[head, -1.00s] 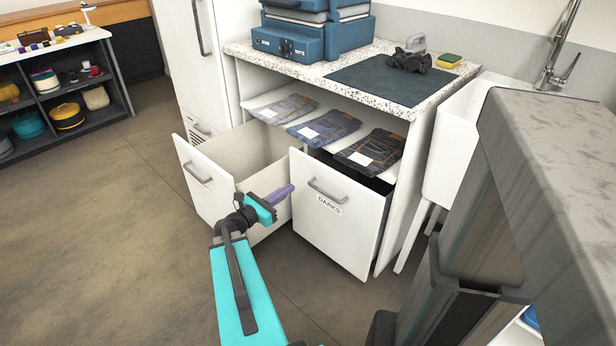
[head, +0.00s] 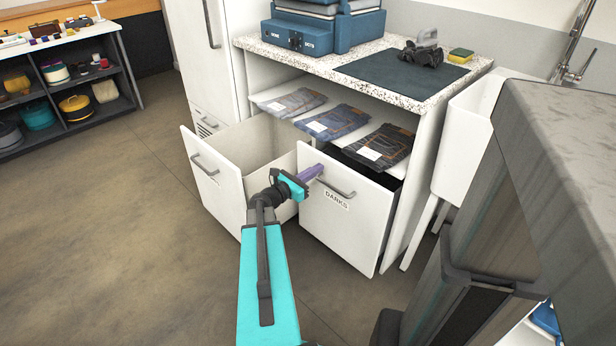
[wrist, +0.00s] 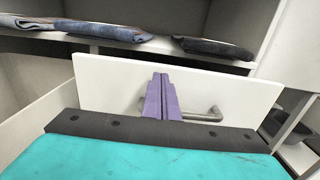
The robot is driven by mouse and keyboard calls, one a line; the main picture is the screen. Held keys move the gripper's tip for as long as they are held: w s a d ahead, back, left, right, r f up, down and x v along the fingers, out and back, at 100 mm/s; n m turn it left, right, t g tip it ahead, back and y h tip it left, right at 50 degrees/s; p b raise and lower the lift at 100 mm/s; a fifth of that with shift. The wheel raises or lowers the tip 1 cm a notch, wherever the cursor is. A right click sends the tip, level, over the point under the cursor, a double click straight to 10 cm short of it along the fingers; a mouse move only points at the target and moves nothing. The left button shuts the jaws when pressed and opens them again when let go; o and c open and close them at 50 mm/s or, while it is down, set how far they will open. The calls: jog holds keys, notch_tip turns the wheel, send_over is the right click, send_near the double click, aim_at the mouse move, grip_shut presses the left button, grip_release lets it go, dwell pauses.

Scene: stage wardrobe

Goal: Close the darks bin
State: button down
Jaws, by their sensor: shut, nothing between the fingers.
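The darks bin (head: 345,222) is a white pull-out bin with a DARKS label and a grey bar handle (head: 336,188). It stands partly pulled out under the counter, and dark contents show behind its front. My gripper (head: 318,168), with purple fingers, is shut and empty near the upper left of the bin's front, by the handle's left end. In the wrist view the shut fingers (wrist: 160,95) stand in front of the white front panel (wrist: 110,85), overlapping the handle (wrist: 205,114). I cannot tell whether they touch the panel.
A second white bin (head: 215,180) stands open to the left. Folded jeans (head: 338,121) lie on the shelf above the bins. The counter (head: 262,46) holds a blue case (head: 310,32) and a dark mat (head: 375,75). Floor at left is clear.

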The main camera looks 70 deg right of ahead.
aim_at(327, 162)
jog(key=shift+x, duration=1.5)
jog(key=shift+w+d, duration=0.15)
